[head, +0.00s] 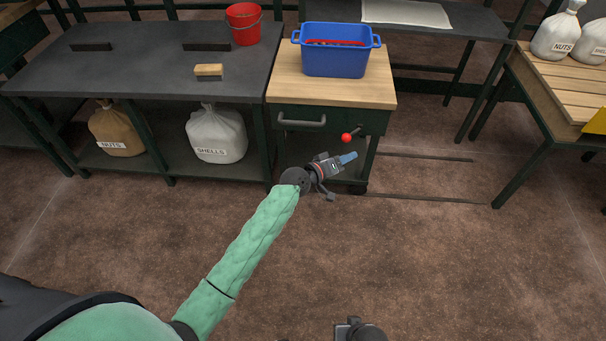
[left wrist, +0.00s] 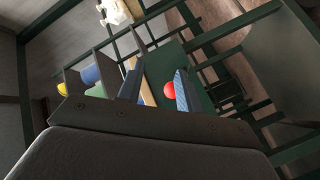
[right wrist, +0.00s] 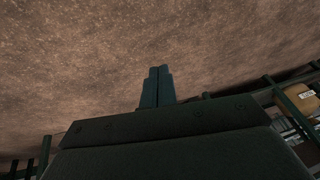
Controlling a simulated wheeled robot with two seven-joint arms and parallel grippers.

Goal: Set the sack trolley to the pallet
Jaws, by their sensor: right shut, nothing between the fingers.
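A wheeled cart with a wooden top (head: 380,92), probably the sack trolley, has a dark green drawer front and a lever with a red ball knob (head: 346,138). My left gripper (head: 348,158) is just below the knob in the head view. In the left wrist view its fingers (left wrist: 158,80) are apart, and the red knob (left wrist: 169,91) shows between them; I cannot tell whether they touch. My right gripper (right wrist: 157,84) is shut and empty over bare floor.
A blue tub (head: 335,60) stands on the cart. The dark bench (head: 140,72) left of it bears a red bucket (head: 244,24) and a brush (head: 209,71); sacks sit beneath. Two dark floor strips (head: 425,157) run right from the cart. The front floor is clear.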

